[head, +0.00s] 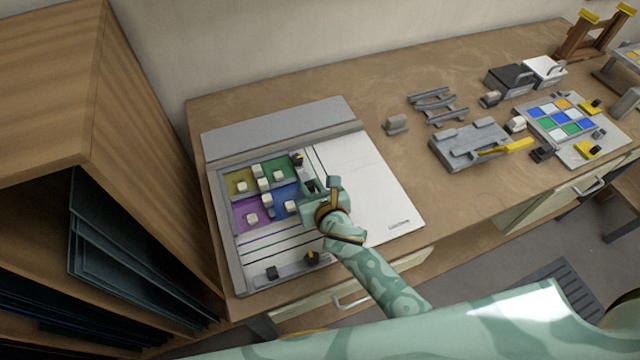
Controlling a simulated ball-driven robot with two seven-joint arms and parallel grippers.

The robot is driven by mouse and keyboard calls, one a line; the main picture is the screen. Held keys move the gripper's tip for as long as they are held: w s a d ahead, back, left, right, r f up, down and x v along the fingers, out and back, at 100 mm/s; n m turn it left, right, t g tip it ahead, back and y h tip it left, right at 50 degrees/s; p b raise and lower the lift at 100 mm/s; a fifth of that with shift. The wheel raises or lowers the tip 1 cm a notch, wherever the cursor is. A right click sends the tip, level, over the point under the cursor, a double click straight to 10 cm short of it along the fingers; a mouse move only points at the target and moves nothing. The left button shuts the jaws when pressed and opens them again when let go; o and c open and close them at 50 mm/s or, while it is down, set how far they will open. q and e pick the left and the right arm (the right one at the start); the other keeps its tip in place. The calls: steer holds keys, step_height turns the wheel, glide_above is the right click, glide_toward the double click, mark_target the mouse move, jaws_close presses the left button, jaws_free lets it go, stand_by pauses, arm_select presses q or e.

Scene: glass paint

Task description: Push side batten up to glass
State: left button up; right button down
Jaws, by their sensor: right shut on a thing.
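The coloured glass panes, yellow (236,186), green (281,167), purple (244,205) and blue (285,192), lie in a block on the white board (370,185), with several small pale blocks on them. The side batten (308,173), a grey bar with a dark knob at its far end, stands along the right side of the panes. My right gripper (312,194) is shut on it, beside the blue pane. The hand hides the batten's near part, and I cannot tell whether it touches the glass. My left gripper is out of view.
A grey front bar (288,272) with dark knobs lies at the board's near edge. A grey ledge (285,130) closes the far edge. Grey fixtures (470,143) and a multicoloured panel (563,118) stand right. A wooden rack (135,215) borders the left. The table between is mostly clear.

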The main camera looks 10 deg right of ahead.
steer(key=shift+s+a, duration=0.1)
steer(key=shift+a, duration=0.15)
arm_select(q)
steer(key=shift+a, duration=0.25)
arm_select(e)
steer(key=c, duration=1.4)
jaws_free()
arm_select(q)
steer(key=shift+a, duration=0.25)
arm_select(e)
steer(key=shift+o, duration=0.6)
steer(key=shift+s+d+r, duration=0.1)
steer(key=shift+s+r, duration=0.05)
steer(key=shift+s, duration=0.15)
arm_select(q)
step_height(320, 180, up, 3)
steer(key=p, duration=0.2)
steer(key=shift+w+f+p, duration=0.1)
steer(key=shift+p, duration=0.3)
arm_select(e)
steer(key=v, duration=1.5)
steer(key=shift+s+r, duration=0.15)
steer(key=shift+s, duration=0.1)
